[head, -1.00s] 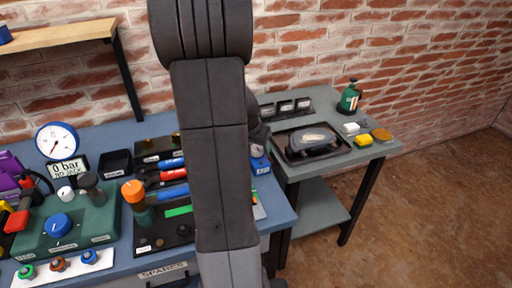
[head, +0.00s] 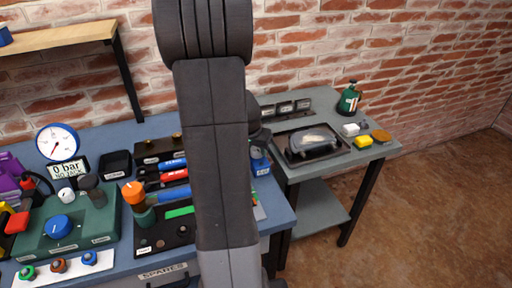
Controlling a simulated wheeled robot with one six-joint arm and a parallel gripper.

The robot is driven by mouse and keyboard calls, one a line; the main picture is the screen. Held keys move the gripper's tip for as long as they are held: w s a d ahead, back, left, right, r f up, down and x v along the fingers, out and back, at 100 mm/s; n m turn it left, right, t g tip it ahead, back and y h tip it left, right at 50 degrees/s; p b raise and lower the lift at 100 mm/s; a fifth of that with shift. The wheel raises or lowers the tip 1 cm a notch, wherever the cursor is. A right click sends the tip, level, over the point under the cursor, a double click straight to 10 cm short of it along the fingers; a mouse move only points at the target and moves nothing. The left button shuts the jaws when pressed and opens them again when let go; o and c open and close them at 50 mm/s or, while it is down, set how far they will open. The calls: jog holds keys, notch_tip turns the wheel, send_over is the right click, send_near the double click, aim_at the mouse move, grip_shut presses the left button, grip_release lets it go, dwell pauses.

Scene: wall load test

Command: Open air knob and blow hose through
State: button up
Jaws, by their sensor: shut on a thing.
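My arm (head: 215,150) runs down the middle of the view. A dark part of my wrist (head: 257,128) shows just past its right edge. My gripper's fingers are hidden behind the arm, so I cannot see what they hold. A small blue unit (head: 261,168) with a white label and a pale grey part on top stands by the wrist at the bench's right end. I cannot tell whether the wrist touches it. A blue knob (head: 59,227) sits on the green block (head: 98,226) at left. No hose can be made out clearly.
A white dial gauge (head: 58,142) stands above a "0 bar" sign (head: 67,170). An orange-topped part (head: 134,193) and several coloured tools lie mid-bench.

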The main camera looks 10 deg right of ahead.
jog(key=n+p, duration=0.2)
jog(key=n+y+p, duration=0.1)
jog(key=shift+d+r+t, duration=0.1)
jog(key=shift+r+t, duration=0.15)
jog(key=shift+t, duration=0.05)
jog(key=n, duration=0.1)
jog(key=n+y, duration=0.1)
jog(key=n+p, duration=0.1)
jog(key=shift+d+f+n, duration=0.1)
jog(key=shift+f+n, duration=0.15)
jog(key=shift+n, duration=0.05)
jog(key=n+b, duration=0.1)
jog(key=n+y+b, duration=0.1)
jog(key=n+b, duration=0.1)
jog(key=n+y+b, duration=0.1)
jog(key=b, duration=0.1)
jog(key=shift+w+d+f, duration=0.1)
jog(key=shift+d+f, duration=0.05)
jog(key=shift+f, duration=0.1)
jog(key=n+y+b, duration=0.1)
jog(key=n+b, duration=0.1)
jog(key=n, duration=0.1)
jog(key=shift+r+b, duration=0.1)
jog(key=shift+b, duration=0.25)
jog(key=shift+r+n+g+y+b, duration=0.15)
jog(key=shift+n+g+y+b, duration=0.55)
jog(key=shift+n, duration=0.9)
jog(key=o, duration=1)
